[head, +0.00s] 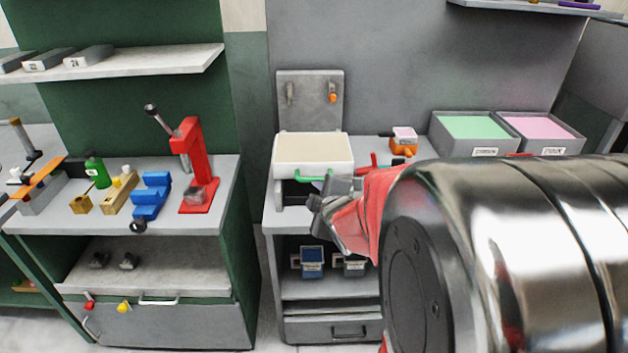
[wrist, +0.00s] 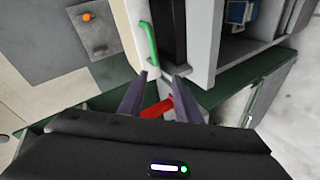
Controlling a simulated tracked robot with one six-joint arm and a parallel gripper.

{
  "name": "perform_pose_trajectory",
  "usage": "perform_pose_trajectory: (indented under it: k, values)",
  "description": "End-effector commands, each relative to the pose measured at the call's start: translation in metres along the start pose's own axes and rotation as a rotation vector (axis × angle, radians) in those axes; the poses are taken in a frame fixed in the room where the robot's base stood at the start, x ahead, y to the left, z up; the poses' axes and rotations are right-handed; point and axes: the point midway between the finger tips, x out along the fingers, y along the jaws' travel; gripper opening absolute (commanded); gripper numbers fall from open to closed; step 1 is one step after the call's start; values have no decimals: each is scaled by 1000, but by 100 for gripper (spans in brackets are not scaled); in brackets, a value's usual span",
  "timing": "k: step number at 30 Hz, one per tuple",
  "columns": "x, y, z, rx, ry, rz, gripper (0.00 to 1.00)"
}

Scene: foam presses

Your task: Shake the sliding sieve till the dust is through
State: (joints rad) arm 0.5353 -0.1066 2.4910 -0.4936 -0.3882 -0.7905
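The sliding sieve (head: 313,150) is a white tray with a cream top, seated on a grey frame on the right bench. Its green handle (head: 314,176) is on the front side. The handle also shows in the wrist view (wrist: 149,43), just beyond the fingertips. My gripper (head: 318,203) is in front of the sieve, close to the handle and a little below it in the head view. In the wrist view my gripper (wrist: 160,74) has its two fingers apart with nothing held between them. The handle looks clear of the fingers. Any dust on the sieve is too small to tell.
A grey panel (head: 309,98) with an orange button stands behind the sieve. Bins of green (head: 474,127) and pink foam (head: 540,128) stand right. A red press (head: 195,165) is on the left bench. A gap separates the benches. My arm hides much of the right bench.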

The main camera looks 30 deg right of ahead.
Motion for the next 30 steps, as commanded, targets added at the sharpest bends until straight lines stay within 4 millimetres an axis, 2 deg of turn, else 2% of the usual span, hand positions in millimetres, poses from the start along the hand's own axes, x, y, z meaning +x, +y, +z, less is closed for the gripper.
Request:
perform_pose_trajectory:
  k: [1, 11, 17, 21, 27, 30]
  values:
    - [-8, 0, -10, 38, -11, -14, 31]
    - [-72, -28, -52, 368, -134, -160, 31]
    - [-124, -57, -76, 567, -208, -274, 31]
    - [-166, -82, -92, 694, -263, -367, 31]
    - [-223, -116, -106, 831, -343, -498, 31]
    - [-241, -127, -108, 867, -374, -538, 31]
